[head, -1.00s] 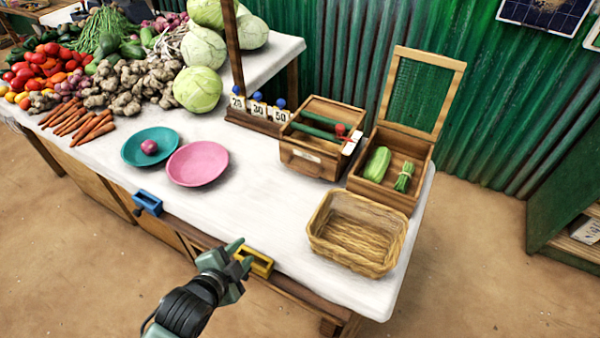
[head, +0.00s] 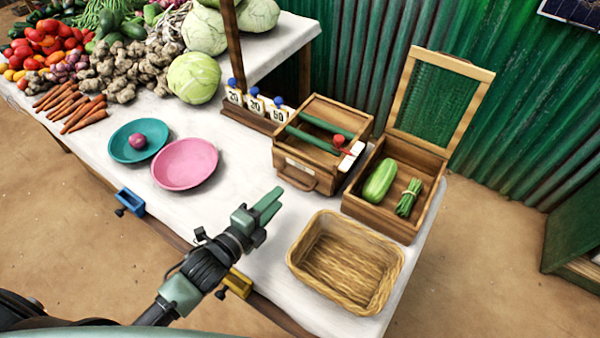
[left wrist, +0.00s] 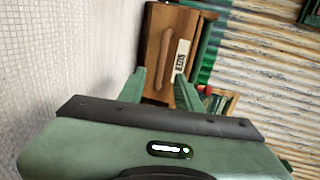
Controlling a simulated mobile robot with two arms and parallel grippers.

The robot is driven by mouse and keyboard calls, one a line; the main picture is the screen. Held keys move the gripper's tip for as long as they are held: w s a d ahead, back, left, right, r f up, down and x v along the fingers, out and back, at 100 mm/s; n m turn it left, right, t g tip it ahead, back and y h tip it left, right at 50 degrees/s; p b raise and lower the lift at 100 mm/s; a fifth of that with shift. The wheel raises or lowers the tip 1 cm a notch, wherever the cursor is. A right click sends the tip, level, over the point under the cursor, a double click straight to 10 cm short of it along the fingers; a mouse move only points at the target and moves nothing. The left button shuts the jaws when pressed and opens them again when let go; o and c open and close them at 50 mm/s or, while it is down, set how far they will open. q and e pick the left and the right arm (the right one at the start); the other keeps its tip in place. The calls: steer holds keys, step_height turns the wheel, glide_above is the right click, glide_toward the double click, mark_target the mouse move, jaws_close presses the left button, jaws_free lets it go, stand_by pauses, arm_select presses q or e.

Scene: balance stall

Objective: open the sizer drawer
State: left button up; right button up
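The sizer is a wooden box (head: 350,112) with green bars and a red knob on top, at the back right of the table in the head view. Its drawer front carries a pale label (head: 298,165) and a wooden handle (head: 296,178). The drawer looks shut. My left gripper (head: 272,201) is over the white tabletop, in front of the drawer and apart from it. In the left wrist view the left gripper (left wrist: 160,74) has its fingers spread with nothing between them. The drawer handle (left wrist: 164,55) stands upright in that picture, beyond the fingertips. My right gripper is not in view.
A wicker basket (head: 345,225) stands right of my left gripper. An open-lidded wooden box (head: 362,207) with green vegetables is right of the sizer. Pink (head: 185,165) and teal (head: 125,154) plates lie to the left.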

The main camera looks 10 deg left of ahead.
mark_target(292, 183)
arm_select(q)
steer(key=shift+w+d, duration=0.15)
steer(key=shift+w, duration=0.3)
steer(key=x, duration=0.3)
steer(key=shift+w+d, duration=0.1)
steer(key=shift+w, duration=0.15)
steer(key=shift+x, duration=1.1)
steer(key=shift+w+d+f, duration=0.1)
steer(key=shift+w+f, duration=0.05)
jaws_close()
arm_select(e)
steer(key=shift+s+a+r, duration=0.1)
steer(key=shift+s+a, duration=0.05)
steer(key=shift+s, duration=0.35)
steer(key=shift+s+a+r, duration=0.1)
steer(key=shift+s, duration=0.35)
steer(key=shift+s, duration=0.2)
